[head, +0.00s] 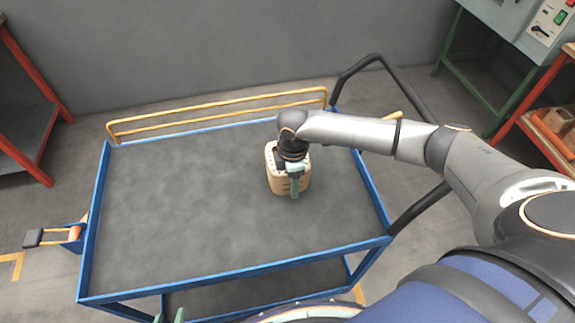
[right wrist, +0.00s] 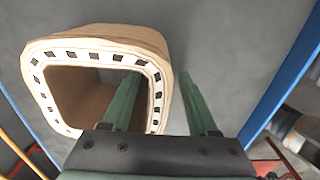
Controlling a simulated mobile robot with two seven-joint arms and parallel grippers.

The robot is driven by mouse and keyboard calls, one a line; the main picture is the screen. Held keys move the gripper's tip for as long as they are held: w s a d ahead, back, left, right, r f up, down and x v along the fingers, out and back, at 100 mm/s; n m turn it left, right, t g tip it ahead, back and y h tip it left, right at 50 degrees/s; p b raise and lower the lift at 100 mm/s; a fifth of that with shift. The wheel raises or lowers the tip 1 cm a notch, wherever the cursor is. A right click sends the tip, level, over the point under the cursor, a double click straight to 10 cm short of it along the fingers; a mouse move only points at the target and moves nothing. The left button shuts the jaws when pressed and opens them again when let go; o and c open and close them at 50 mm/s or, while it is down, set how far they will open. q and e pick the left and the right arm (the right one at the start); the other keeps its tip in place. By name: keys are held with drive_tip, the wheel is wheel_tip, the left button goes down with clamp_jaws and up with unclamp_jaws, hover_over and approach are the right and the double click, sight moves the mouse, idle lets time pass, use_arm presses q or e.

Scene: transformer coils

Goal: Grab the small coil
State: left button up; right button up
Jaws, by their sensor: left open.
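The small coil (head: 275,183) is a tan, rounded-square hollow block standing on the cart's grey top, right of its middle. In the right wrist view the coil (right wrist: 149,48) shows a white rim with dark slots around a square opening. My right gripper (head: 295,190) points down at the coil's near side. In the right wrist view its green fingers (right wrist: 163,76) are apart: one overlaps the opening, the other is outside, with the coil's wall between them and a gap beside it. My left gripper (head: 169,317) is open and empty at the bottom edge, mostly cut off.
The cart top (head: 180,210) has a raised blue rim (head: 240,272) and is otherwise clear. A yellow rail (head: 215,105) runs along its back, and a black handle (head: 375,60) is at the right. Orange-framed shelves (head: 30,70) stand at the left; another with bins is at the right.

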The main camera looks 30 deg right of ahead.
clamp_jaws()
drive_tip(key=shift+w+r, duration=0.1)
idle(1.2)
